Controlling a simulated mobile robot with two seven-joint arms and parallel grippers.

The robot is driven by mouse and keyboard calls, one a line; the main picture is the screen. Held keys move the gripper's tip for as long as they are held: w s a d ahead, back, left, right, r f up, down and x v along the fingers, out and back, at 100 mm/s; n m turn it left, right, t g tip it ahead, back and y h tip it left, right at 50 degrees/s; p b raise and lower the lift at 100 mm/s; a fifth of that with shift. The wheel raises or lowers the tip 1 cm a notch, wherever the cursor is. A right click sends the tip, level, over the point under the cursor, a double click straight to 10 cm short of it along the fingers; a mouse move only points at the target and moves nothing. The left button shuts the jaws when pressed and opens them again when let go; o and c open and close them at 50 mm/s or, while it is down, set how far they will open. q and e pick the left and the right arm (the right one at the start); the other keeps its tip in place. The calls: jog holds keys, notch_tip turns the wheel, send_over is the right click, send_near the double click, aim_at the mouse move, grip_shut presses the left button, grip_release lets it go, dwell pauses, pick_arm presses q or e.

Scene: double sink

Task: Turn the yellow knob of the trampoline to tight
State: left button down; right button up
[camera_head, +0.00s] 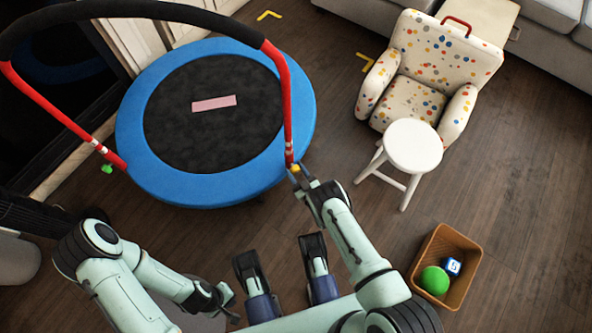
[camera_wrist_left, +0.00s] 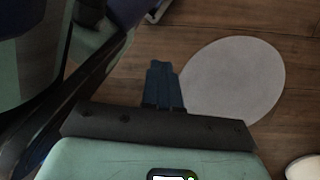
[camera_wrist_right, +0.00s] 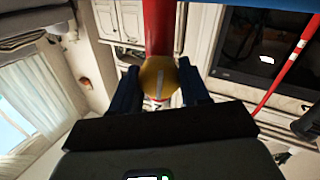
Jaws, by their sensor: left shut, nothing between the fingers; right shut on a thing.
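The trampoline (camera_head: 163,182) has a blue rim, a black mat and a red handlebar with a black padded top. The yellow knob (camera_head: 295,168) sits low on the right post of the handlebar. My right gripper (camera_head: 298,174) is at this knob. In the right wrist view the yellow knob (camera_wrist_right: 158,77) lies between the two fingers, with a pale line across its face, and the red post rises behind it. My left gripper (camera_head: 228,298) is low at the left, away from the trampoline. In the left wrist view its fingers (camera_wrist_left: 163,84) are together and empty.
A green knob (camera_head: 107,168) is on the left post. A pink strip (camera_head: 214,103) lies on the mat. A white stool (camera_head: 412,147) and a dotted armchair (camera_head: 415,85) stand at the right. A basket (camera_head: 425,258) with a green ball (camera_head: 434,280) is at lower right.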

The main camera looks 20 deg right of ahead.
jog(key=m, duration=0.3)
jog(key=shift+d+r+p, duration=0.1)
jog(key=shift+p, duration=0.2)
jog(key=m, duration=0.2)
jog(key=shift+m, duration=0.4)
jog(key=m, duration=0.6)
jog(key=shift+d+b, duration=0.15)
jog(key=shift+b, duration=0.15)
jog(key=m, duration=0.5)
jog(key=shift+w, duration=0.1)
jog(key=shift+d+m, duration=0.1)
jog(key=shift+m, duration=0.2)
jog(key=o, duration=1)
jog(key=shift+f, duration=0.2)
